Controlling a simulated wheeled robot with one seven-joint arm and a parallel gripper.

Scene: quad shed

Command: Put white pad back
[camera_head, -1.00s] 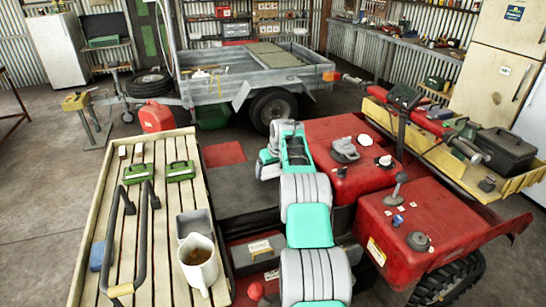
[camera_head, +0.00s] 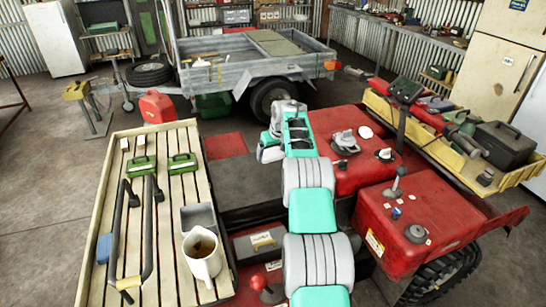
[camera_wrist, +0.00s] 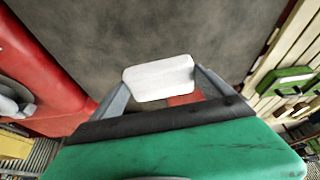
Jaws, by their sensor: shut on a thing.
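The white pad (camera_wrist: 158,78) is a small rounded white block. In the wrist view it sits between the two grey fingers of my gripper (camera_wrist: 160,88), which is shut on it. Dark grey ground shows behind it, with a red surface at the left and the slatted rack at the right. In the head view my arm reaches forward over the red quad, and its end (camera_head: 270,148) is above the dark area between the quad and the slatted rack. The fingers and the pad cannot be made out there.
The red quad body (camera_head: 405,210) is at right. A red can (camera_head: 157,107) and grey trailer (camera_head: 215,85) stand beyond.

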